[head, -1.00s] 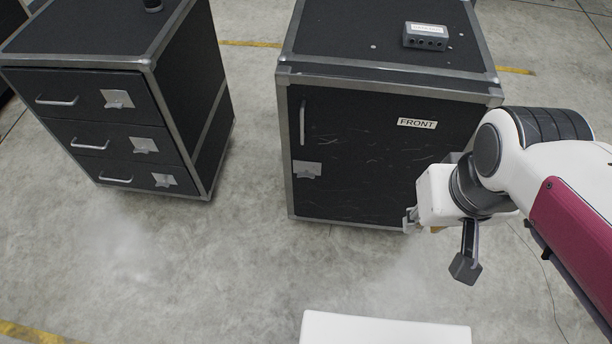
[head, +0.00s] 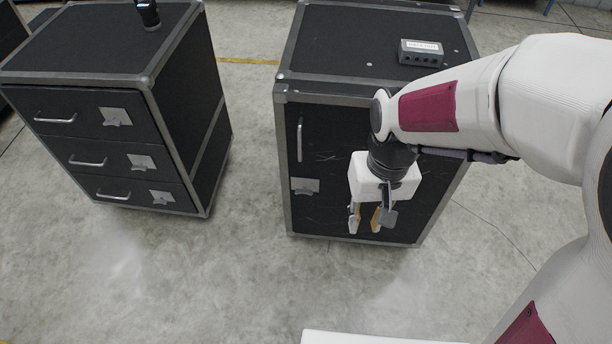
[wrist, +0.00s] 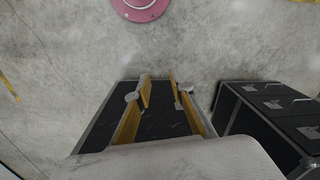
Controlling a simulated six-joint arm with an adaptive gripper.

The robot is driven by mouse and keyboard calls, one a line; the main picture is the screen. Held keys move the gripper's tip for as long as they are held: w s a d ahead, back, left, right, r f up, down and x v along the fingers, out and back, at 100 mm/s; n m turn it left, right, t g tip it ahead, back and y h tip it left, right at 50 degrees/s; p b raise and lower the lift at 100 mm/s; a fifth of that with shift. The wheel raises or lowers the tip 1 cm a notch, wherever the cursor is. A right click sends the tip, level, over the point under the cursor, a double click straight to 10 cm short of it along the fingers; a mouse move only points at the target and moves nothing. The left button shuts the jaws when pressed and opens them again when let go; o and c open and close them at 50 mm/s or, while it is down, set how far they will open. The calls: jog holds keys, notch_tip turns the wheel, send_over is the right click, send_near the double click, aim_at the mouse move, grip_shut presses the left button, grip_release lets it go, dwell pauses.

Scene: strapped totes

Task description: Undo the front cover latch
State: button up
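The black case with the front cover (head: 325,215) stands in the middle of the head view, framed in grey metal. Its silver latch plate (head: 305,186) is on the left edge of the cover, below a vertical handle (head: 299,140). My gripper (head: 364,219) hangs in front of the cover, to the right of the latch and a little lower, fingers pointing down. It is open and empty, with a gap between the fingers. The wrist view shows the open fingers (wrist: 160,92) with the dark case behind them. My arm hides the FRONT label and the cover's right part.
A second black case with three drawers (head: 100,150), each with a handle and silver latch, stands to the left. A small grey box (head: 421,53) sits on the front case's top. Concrete floor (head: 200,270) lies clear in front. A white surface (head: 370,337) is at the bottom edge.

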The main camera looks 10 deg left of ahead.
jog(key=w+a+f+m, duration=0.1)
jog(key=w+a+f, duration=0.35)
jog(key=f, duration=0.55)
jog(key=w+a+f+m+t, duration=0.1)
jog(key=w+a+f, duration=0.4)
jog(key=f, duration=0.5)
jog(key=w+a+f+m, duration=0.1)
jog(key=w+a+f, duration=0.2)
jog(key=a+f, duration=0.55)
jog(key=m+t, duration=1.7)
send_near(304, 192)
jog(key=w, duration=0.2)
jog(key=shift+a+f+h, duration=0.15)
jog(key=shift+f+h, duration=0.1)
jog(key=shift+h, duration=0.05)
jog(key=shift+w, duration=0.25)
jog(key=shift+w, duration=3.7)
